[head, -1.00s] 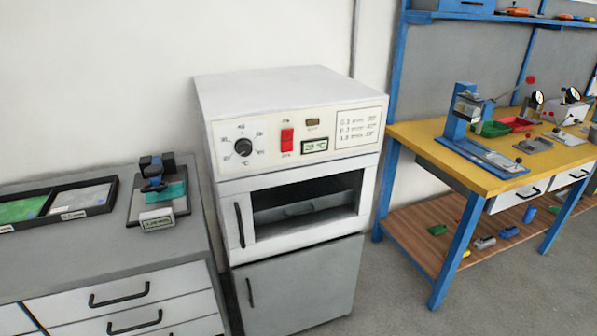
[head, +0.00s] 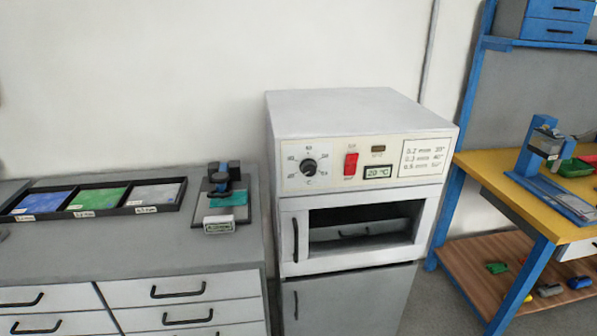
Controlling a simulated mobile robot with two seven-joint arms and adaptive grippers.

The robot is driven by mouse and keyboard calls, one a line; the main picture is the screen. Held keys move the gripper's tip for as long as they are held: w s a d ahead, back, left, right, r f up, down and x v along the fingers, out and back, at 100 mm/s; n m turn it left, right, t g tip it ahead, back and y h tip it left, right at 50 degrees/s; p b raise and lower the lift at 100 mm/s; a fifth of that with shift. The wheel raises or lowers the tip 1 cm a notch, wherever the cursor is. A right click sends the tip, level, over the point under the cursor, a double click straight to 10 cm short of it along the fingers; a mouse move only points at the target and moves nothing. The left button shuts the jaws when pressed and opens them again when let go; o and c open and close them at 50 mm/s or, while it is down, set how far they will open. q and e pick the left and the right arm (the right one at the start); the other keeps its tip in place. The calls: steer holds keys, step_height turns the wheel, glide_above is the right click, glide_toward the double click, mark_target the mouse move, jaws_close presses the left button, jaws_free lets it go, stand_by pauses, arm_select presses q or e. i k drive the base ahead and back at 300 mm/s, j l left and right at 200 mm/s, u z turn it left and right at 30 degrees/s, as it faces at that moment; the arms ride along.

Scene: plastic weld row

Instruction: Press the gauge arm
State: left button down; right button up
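A thickness gauge with a dark base plate (head: 205,208) stands on the grey counter, left of the oven. Its arm (head: 226,177) is dark with a blue part on top. A teal sheet (head: 232,199) lies at the gauge, under or beside the arm; I cannot tell exactly which. A small display (head: 219,224) at its front has text too small to read. Neither of my grippers is in view.
A black tray (head: 129,209) with blue, green and grey sheets lies left of the gauge on the drawer counter (head: 120,248). A white oven (head: 345,110) reading 20 °C stands to the right. A yellow workbench (head: 500,168) is further right. Counter front is clear.

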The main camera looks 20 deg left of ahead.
mark_target(221, 178)
steer(key=i+j, duration=0.15)
steer(key=j, duration=0.2)
steer(key=i+j, duration=0.1)
steer(key=j, duration=0.3)
steer(key=i+j, duration=0.15)
steer(key=j, duration=0.2)
steer(key=i+j, duration=0.15)
steer(key=j, duration=0.25)
steer(key=i+j+u, duration=0.1)
steer(key=j, duration=0.3)
steer(key=i+j, duration=0.2)
steer(key=j, duration=0.15)
